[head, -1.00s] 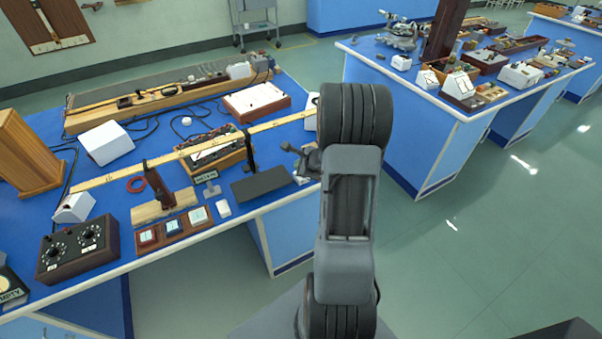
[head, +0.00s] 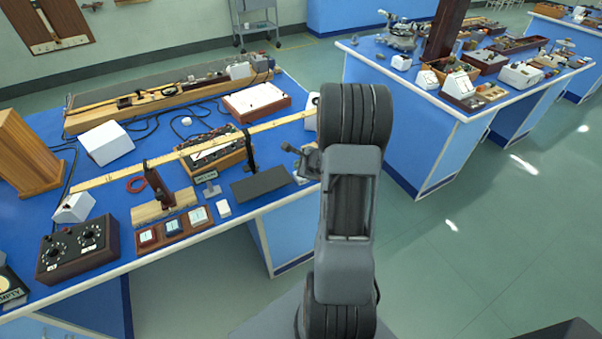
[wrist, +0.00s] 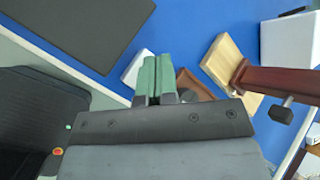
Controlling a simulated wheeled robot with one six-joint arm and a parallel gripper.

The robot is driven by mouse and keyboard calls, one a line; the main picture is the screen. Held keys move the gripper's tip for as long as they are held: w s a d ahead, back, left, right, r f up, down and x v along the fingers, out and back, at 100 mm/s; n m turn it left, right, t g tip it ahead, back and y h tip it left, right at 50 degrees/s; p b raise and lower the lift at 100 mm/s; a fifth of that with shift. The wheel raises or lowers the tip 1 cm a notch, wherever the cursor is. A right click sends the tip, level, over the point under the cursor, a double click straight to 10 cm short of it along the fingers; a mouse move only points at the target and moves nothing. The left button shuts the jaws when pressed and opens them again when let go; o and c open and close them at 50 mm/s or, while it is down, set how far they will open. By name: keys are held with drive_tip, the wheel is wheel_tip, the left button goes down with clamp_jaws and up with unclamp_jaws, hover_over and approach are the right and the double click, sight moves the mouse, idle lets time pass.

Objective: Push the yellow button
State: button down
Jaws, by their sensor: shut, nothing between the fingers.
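A brown wooden tray (head: 158,241) with three square buttons sits near the front edge of the blue bench in the head view.
A dark pad (head: 260,184) lies right of the tray, and a wooden stand with a dark red post (head: 158,188) stands behind it. A black dial box (head: 78,250) is to the left. A second blue bench (head: 425,130) stands at right, with open floor between.

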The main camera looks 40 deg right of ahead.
drive_tip(key=shift+f+b, duration=0.9)
drive_tip(key=shift+b, duration=0.4)
idle(0.9)
drive_tip(key=shift+r, duration=0.2)
drive_tip(key=shift+r+p, duration=0.55)
drive_tip(key=shift+r, duration=0.15)
drive_tip(key=shift+r, duration=0.1)
drive_tip(key=shift+r+p, duration=1.95)
drive_tip(key=shift+r, duration=0.55)
drive_tip(key=shift+f, duration=0.1)
